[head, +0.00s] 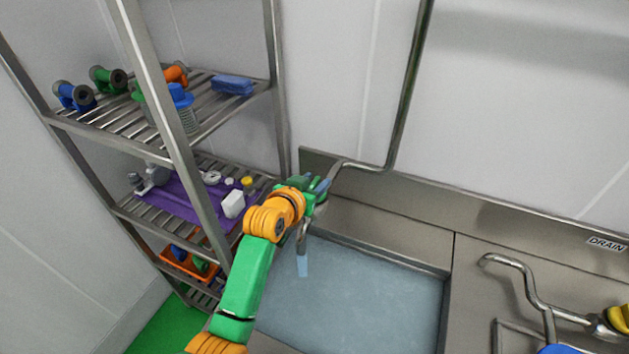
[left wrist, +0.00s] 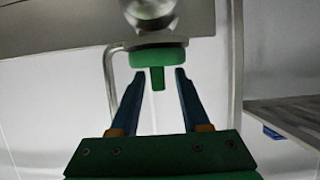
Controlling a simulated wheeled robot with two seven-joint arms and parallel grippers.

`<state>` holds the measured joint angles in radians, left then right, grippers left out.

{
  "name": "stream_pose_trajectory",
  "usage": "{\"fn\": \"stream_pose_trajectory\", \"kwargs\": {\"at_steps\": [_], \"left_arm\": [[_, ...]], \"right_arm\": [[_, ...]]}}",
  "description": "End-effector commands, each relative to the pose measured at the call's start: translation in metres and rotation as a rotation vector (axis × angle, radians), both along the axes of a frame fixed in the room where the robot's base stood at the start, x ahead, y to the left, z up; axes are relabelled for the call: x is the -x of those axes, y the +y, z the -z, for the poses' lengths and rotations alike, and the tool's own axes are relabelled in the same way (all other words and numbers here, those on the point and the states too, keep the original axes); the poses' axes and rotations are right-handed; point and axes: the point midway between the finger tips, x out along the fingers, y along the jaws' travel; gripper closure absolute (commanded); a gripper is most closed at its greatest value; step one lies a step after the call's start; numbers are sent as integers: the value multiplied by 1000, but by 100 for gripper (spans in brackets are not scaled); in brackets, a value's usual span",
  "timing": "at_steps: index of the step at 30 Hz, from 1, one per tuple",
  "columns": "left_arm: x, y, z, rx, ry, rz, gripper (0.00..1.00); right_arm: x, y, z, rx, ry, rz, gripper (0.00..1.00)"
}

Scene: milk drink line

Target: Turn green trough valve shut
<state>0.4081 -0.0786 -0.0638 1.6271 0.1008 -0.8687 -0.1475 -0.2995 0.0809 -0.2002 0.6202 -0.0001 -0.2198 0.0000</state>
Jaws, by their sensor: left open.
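The green trough valve (left wrist: 157,57) shows in the left wrist view as a round green cap with a short green tab pointing down, under a metal pipe fitting. My left gripper (left wrist: 154,75) is open, its two blue fingertips on either side of the tab with gaps visible. In the head view my left gripper (head: 322,186) is at the pipe behind the trough's left back corner, and its body largely hides the valve. Water (head: 302,264) runs from the spout into the trough (head: 447,300). My right gripper is not in view.
A metal shelf rack (head: 185,165) with valves, a blue sponge (head: 232,85) and a purple mat (head: 172,207) stands close left of my arm. A bent pipe (head: 520,275) with a yellow handle (head: 619,319) is at the right. A wall pipe (head: 408,90) rises behind.

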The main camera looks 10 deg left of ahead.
Motion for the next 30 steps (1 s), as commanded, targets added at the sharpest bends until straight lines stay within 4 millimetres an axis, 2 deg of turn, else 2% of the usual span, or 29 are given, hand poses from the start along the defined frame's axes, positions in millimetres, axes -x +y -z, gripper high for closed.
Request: {"fn": "stream_pose_trajectory", "kwargs": {"at_steps": [1, 2, 6, 7, 17, 23, 26, 30], "left_arm": [[0, 0, 0, 0, 0, 0, 54], [0, 0, 0, 0, 0, 0, 59], [0, 0, 0, 0, 1, 0, 97], [0, 0, 0, 0, 1, 0, 100], [0, 1, 1, -3, 1, 16, 100], [0, 2, 2, -6, 2, 102, 100], [0, 2, 4, -7, 1, 175, 100], [-1, 3, 7, -8, 0, 291, 100]], "right_arm": [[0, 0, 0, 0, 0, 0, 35], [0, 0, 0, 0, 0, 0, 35], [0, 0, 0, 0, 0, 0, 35], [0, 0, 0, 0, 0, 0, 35], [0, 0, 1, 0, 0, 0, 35], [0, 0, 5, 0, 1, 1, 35], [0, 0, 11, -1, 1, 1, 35], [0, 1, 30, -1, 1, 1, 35]]}}
